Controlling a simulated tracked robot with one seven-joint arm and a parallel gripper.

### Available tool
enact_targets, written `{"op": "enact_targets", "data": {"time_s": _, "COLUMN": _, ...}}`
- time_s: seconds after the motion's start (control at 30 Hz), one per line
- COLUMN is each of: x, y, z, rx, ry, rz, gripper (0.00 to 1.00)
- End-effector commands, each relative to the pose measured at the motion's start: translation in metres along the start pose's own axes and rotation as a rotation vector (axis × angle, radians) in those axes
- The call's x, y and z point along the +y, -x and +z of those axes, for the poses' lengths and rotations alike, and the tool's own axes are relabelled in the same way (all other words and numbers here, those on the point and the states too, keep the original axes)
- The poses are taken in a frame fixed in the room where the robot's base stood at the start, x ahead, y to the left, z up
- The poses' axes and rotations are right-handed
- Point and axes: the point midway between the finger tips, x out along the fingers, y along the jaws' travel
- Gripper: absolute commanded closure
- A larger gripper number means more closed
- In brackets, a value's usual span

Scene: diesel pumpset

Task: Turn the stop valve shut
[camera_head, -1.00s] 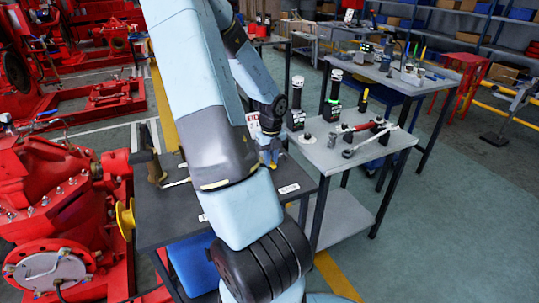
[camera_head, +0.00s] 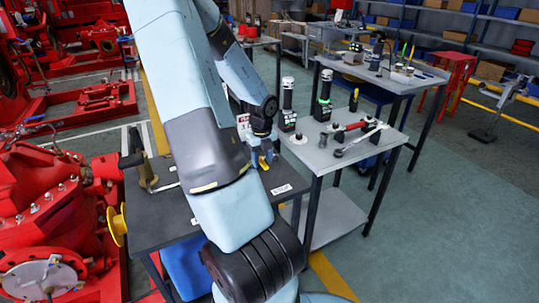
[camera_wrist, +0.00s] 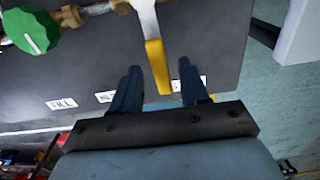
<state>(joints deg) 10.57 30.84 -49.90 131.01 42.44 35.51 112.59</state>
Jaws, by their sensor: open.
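In the wrist view, a lever valve handle (camera_wrist: 156,66) with a metal arm and a yellow grip hangs down from the top edge. My gripper (camera_wrist: 159,67) is open, with one blue finger on each side of the yellow grip; I cannot tell whether either touches it. A green round knob (camera_wrist: 29,32) sits on brass pipework at upper left. Labels lie on the dark panel below; one reads FILL, and others are partly hidden by my fingers. In the head view my gripper (camera_head: 263,158) is low over the dark bench (camera_head: 180,213), with yellow showing at it; my arm hides much around it.
Red pump machinery (camera_head: 50,205) with a yellow wheel (camera_head: 117,224) stands left of the bench. A grey table (camera_head: 325,157) with torches and tools (camera_head: 348,130) stands close on the right. Open floor (camera_head: 450,220) lies further right.

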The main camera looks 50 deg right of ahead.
Motion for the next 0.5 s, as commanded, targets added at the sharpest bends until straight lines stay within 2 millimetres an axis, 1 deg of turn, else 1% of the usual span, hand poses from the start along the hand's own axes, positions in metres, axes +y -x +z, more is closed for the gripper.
{"op": "enact_targets", "data": {"time_s": 0.13, "x": 0.001, "y": 0.002, "z": 0.0, "rx": 0.0, "ry": 0.001, "rz": 0.001, "gripper": 0.55}}
{"op": "enact_targets", "data": {"time_s": 0.23, "x": 0.001, "y": 0.009, "z": 0.0, "rx": 0.0, "ry": 0.003, "rz": 0.001, "gripper": 0.55}}
{"op": "enact_targets", "data": {"time_s": 0.37, "x": 0.001, "y": 0.026, "z": 0.0, "rx": -0.002, "ry": 0.003, "rz": 0.0, "gripper": 0.55}}
{"op": "enact_targets", "data": {"time_s": 0.5, "x": 0.001, "y": 0.049, "z": 0.0, "rx": -0.002, "ry": 0.005, "rz": 0.001, "gripper": 0.55}}
